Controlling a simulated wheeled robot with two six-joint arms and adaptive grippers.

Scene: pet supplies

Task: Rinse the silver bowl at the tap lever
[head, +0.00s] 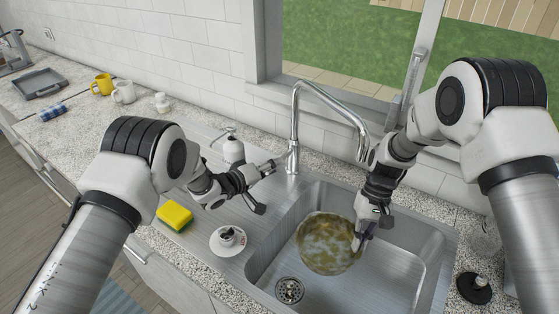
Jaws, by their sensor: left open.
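The silver bowl (322,240) is in the sink, its inside covered in mottled brown and green dirt. My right gripper (363,236) reaches down to the bowl's right rim and appears shut on it. The tap (296,120) stands behind the sink, its spout ending to the upper right of the bowl. No water stream shows. My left gripper (270,186) is open and empty, left of the tap's base. The tap lever is hard to tell apart from the upper finger there.
The sink (405,270) has a drain (289,290) at front left. A black stopper-like item (474,288) lies right. Mugs (123,92) are far left.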

